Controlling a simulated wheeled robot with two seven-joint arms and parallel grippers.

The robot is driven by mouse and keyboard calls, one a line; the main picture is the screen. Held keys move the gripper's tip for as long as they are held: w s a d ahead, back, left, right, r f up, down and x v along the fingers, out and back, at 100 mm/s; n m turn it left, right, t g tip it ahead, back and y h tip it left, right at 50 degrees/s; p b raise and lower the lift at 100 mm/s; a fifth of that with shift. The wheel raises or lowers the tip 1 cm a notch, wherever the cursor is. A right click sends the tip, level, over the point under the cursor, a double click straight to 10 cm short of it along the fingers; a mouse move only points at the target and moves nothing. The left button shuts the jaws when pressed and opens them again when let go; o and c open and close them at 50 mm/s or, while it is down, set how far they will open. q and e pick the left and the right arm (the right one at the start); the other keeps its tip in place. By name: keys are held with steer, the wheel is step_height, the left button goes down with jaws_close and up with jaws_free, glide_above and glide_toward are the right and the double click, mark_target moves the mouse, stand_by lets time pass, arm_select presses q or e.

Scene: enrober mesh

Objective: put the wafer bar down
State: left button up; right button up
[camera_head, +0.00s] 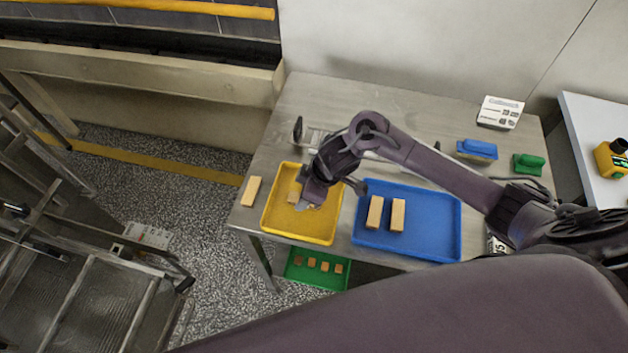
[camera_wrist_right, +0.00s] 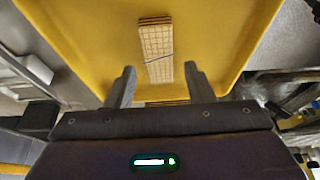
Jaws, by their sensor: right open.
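A tan wafer bar (camera_wrist_right: 156,50) lies in the yellow tray (camera_head: 273,226); in the head view it shows partly (camera_head: 293,190) beside my gripper. My right gripper (camera_wrist_right: 159,74) is over this tray with its fingers spread, one on each side of the bar's near part. The jaws are open; whether a finger touches the bar I cannot tell. A bit of wafer shows low between the fingers, mostly hidden by the gripper body. In the head view my right gripper (camera_head: 308,206) hides part of the tray. My left gripper is not in view.
Two wafer bars (camera_head: 375,212) lie in the blue tray (camera_head: 430,248), right of the yellow one. Another bar (camera_head: 251,191) lies on the metal table (camera_head: 310,95) at left. A green tray (camera_head: 300,279) with several small pieces sits lower, beyond the front edge. Blue (camera_head: 477,150) and green (camera_head: 527,163) items stand at right.

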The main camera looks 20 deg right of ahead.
steer(key=v, duration=1)
steer(key=shift+d+r, duration=0.15)
steer(key=shift+r, duration=0.05)
steer(key=shift+s, duration=0.15)
